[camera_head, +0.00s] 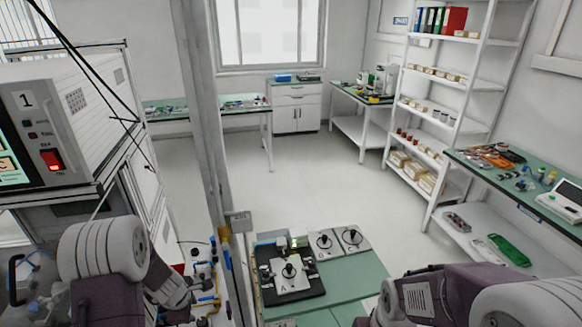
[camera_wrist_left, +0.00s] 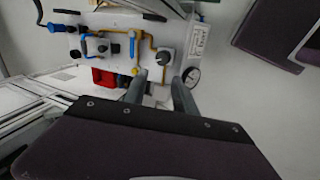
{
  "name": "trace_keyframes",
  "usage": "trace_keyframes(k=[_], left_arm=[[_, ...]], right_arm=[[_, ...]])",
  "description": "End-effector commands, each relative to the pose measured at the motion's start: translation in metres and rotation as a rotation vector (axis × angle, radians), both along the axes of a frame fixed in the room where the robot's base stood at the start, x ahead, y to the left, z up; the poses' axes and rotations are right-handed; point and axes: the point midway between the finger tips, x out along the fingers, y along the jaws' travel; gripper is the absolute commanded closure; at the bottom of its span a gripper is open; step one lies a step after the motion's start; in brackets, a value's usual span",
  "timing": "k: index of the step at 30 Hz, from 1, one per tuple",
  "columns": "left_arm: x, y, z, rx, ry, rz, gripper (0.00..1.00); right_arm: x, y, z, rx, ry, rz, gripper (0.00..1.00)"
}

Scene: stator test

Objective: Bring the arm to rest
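My left arm (camera_head: 105,250) comes in at the lower left of the head view, with its gripper (camera_head: 178,295) low beside a pipe panel. In the left wrist view the two grey fingers of the left gripper (camera_wrist_left: 160,82) stand apart with nothing visible between them. Behind them is the pipe panel (camera_wrist_left: 118,62) with yellow pipes, blue handles and a round gauge (camera_wrist_left: 191,77). I cannot tell how far the fingertips are from it. My right arm (camera_head: 480,295) shows at the lower right; its fingers are not visible.
A green-topped bench (camera_head: 350,272) with a black fixture (camera_head: 270,290) and round-knobbed plates stands between my arms. A machine marked 1 (camera_head: 75,110) is close on the left, beside a grey post (camera_head: 210,130). Shelves (camera_head: 470,100) stand at the right. The middle floor (camera_head: 310,180) is clear.

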Motion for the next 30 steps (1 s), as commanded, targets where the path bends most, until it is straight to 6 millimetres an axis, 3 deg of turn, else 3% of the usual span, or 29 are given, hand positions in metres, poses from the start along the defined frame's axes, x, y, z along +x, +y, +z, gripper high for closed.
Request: trace_keyframes(k=[4,8,11,15,18,21,30], left_arm=[[0.01,-0.031,0.039,0.028,-0.06,-0.138,0.67],[0.003,-0.068,0.074,0.068,-0.089,-0.366,0.67],[-0.018,-0.099,0.097,0.117,-0.09,-0.613,0.67],[-0.078,-0.127,0.114,0.226,-0.02,-1.095,0.67],[-0.122,-0.121,0.106,0.272,0.09,-1.378,0.67],[-0.148,-0.114,0.097,0.275,0.181,-1.564,0.67],[-0.151,-0.113,0.097,0.281,0.195,-1.647,0.67]], right_arm=[[0.0,0.0,0.0,0.0,0.0,0.0,0.64],[0.0,0.0,0.0,0.0,0.0,0.0,0.64],[0.0,0.0,0.0,0.0,0.0,0.0,0.64],[0.0,0.0,0.0,0.0,0.0,0.0,0.64],[0.0,0.0,0.0,0.0,0.0,0.0,0.64],[0.0,0.0,0.0,0.0,0.0,0.0,0.64],[0.0,0.0,0.0,0.0,0.0,0.0,0.64]])
